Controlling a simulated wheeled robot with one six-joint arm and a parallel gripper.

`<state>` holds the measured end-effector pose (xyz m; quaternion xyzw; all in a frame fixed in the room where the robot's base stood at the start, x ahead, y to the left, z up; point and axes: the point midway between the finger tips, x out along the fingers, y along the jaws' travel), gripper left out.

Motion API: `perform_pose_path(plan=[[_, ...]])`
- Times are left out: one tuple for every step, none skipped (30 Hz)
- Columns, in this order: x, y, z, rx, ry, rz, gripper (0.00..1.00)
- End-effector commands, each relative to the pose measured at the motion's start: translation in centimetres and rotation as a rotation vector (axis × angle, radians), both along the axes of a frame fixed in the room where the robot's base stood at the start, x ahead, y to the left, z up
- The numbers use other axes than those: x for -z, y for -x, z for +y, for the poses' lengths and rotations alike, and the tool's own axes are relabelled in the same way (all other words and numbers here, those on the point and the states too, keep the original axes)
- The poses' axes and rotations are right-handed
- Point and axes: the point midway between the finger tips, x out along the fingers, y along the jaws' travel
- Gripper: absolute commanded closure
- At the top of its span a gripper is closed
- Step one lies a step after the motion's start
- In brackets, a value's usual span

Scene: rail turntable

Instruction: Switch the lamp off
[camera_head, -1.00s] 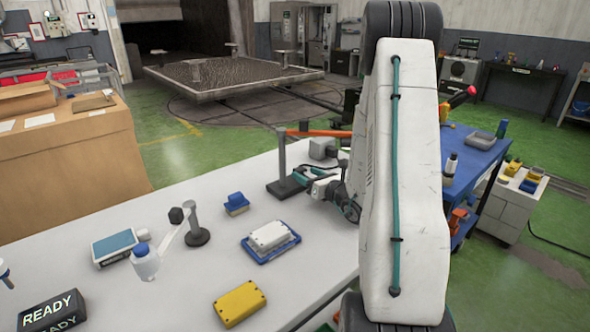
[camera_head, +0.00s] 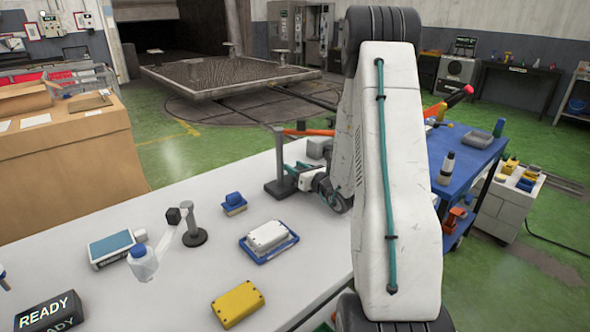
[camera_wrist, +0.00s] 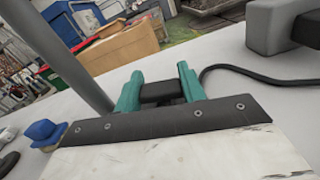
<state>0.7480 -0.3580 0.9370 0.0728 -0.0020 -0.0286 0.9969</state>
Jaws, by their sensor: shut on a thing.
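My gripper (camera_wrist: 160,90) has teal fingers, closed on a small dark block (camera_wrist: 161,92) in the wrist view. A black cable runs from beside the right finger to a grey box (camera_wrist: 275,28). In the head view my gripper (camera_head: 296,170) is low at the far edge of the white table, beside a grey post (camera_head: 280,155) with an orange bar (camera_head: 305,132) on top. The post also shows left of my fingers in the wrist view (camera_wrist: 65,55). I cannot tell for sure which part is the lamp, or whether it is lit.
The white table (camera_head: 120,290) also holds a READY sign (camera_head: 50,311), a yellow box (camera_head: 238,304), a white box on a blue tray (camera_head: 267,238), a short grey stand (camera_head: 193,235) and a bottle (camera_head: 142,264). A blue cart (camera_head: 468,155) stands right of my arm.

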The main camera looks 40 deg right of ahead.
Motion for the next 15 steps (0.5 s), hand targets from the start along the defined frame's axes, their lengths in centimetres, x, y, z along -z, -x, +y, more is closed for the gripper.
perform_pose_path(plan=[[0.00,0.00,0.01,0.000,0.019,0.001,0.83],[0.00,0.00,0.03,0.000,0.040,0.002,0.83],[-0.01,0.01,0.05,0.000,0.075,0.004,0.83],[0.00,0.01,0.08,0.000,0.106,0.006,0.83],[-0.01,0.00,0.11,0.000,0.137,0.008,0.83],[0.00,0.00,0.14,0.000,0.177,0.010,0.83],[0.01,0.01,0.16,0.000,0.205,0.012,0.83],[0.00,0.01,0.18,0.000,0.231,0.013,0.83],[0.01,0.01,0.20,0.000,0.261,0.015,0.83],[0.01,0.01,0.21,0.000,0.280,0.016,0.83],[0.02,0.01,0.23,0.000,0.294,0.017,0.83],[0.02,0.01,0.24,0.000,0.308,0.018,0.83],[0.01,0.01,0.25,0.000,0.314,0.018,0.83],[0.01,0.02,0.25,0.001,0.318,0.018,0.83],[0.01,0.02,0.25,0.001,0.319,0.018,0.83]])
